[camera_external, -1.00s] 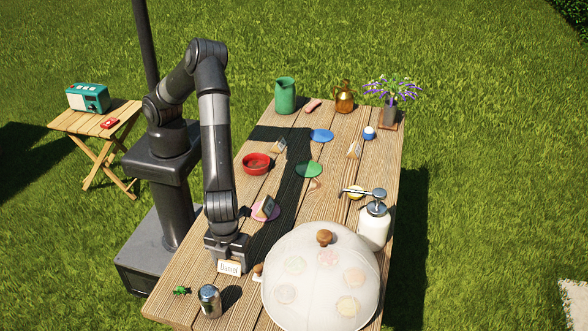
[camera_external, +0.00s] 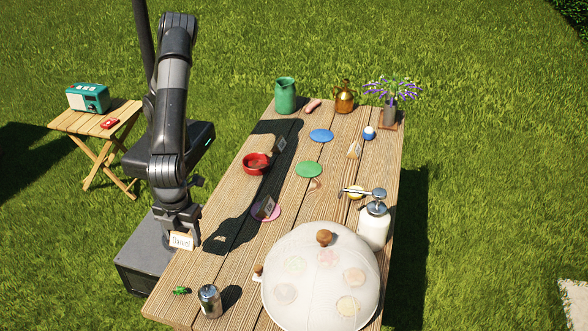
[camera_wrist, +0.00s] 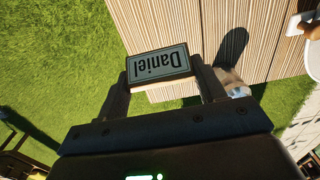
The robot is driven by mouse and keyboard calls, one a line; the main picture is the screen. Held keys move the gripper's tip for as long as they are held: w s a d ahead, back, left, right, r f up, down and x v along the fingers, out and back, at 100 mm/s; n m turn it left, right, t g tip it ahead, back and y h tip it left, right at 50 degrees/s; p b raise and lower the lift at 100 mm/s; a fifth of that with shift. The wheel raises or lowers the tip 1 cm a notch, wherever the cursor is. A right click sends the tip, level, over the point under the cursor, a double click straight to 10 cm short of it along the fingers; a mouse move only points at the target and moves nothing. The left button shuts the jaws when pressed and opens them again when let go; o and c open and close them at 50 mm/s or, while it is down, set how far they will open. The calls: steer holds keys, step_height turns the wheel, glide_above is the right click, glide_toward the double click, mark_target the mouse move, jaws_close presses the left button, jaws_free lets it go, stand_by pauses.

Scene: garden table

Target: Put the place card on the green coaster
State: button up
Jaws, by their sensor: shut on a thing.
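My gripper (camera_external: 181,232) is shut on a place card (camera_external: 181,241) marked "Daniel", which hangs at the table's left edge in the outside view. The wrist view shows the card (camera_wrist: 158,66) between my two fingers, with grass and table planks behind it. The green coaster (camera_external: 309,169) lies flat and bare near the middle of the table, well up and to the right of my gripper.
A blue coaster (camera_external: 321,135) lies farther back. A mesh dome (camera_external: 320,280), a pump bottle (camera_external: 374,222) and a metal shaker (camera_external: 210,300) stand nearer the front.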

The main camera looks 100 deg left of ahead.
steer(key=shift+s+r, duration=0.2)
steer(key=shift+s, duration=0.1)
steer(key=w+a+n, duration=0.3)
steer(key=w+a, duration=0.4)
steer(key=a, duration=0.1)
steer(key=n, duration=1.1)
glide_above(309, 168)
steer(key=f, duration=0.5)
steer(key=shift+s+d+f, duration=0.25)
steer(key=shift+d+f, duration=0.1)
steer(key=shift+d, duration=0.05)
steer(key=shift+w+a+f, duration=0.2)
steer(key=shift+a+f, duration=0.1)
steer(key=shift+a, duration=0.1)
steer(key=shift+f+m, duration=0.3)
steer(key=shift+f, duration=1.65)
steer(key=shift+f, duration=0.15)
